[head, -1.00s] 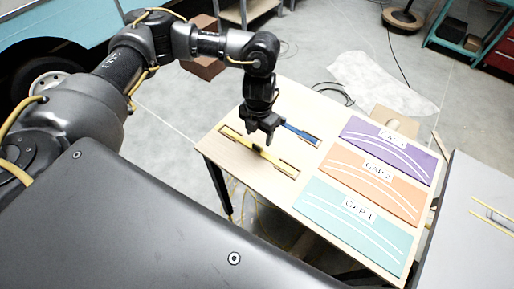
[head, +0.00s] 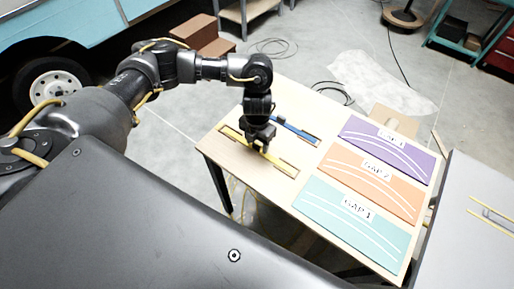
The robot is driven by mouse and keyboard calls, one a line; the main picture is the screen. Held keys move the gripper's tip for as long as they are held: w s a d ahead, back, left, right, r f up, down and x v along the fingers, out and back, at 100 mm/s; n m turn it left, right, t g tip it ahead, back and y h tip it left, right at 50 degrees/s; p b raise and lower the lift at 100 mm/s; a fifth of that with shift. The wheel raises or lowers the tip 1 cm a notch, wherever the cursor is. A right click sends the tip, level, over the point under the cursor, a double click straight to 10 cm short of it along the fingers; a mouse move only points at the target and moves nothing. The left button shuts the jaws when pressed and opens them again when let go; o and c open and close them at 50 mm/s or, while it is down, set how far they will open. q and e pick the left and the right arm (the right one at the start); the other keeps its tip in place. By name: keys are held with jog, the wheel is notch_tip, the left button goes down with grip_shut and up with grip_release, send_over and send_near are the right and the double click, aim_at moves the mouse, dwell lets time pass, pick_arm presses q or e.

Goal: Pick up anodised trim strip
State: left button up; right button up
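A yellow strip (head: 281,161) lies in a slot on the left part of the wooden table (head: 232,159). A blue strip (head: 298,131) lies in a second slot behind it. I cannot tell from the frame which one is the anodised trim strip. My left gripper (head: 261,148) points down at the middle of the yellow strip, with its fingertips at or just above it. It hides the strip's middle, and the gap between the fingers is too small to read. The yellow strip still lies in its slot. My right gripper is not in view.
Purple (head: 388,148), orange (head: 370,180) and teal (head: 350,222) panels with gap labels and white curved lines cover the table's right side. A grey surface (head: 478,235) with thin yellow strips stands at the right. Bare wood lies around the slots.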

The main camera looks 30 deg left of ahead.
aim_at(258, 144)
pick_arm(q)
jog(key=c, duration=0.9)
jog(key=shift+o, duration=0.2)
jog(key=shift+w+r, duration=0.1)
jog(key=shift+r, duration=0.4)
notch_tip(258, 144, up, 2)
jog(key=shift+b, duration=0.45)
jog(key=s+d+r+b, duration=0.2)
jog(key=s+d+r, duration=0.5)
jog(key=s+r, duration=0.3)
jog(key=shift+s+d, duration=0.35)
jog(key=shift+s, duration=0.6)
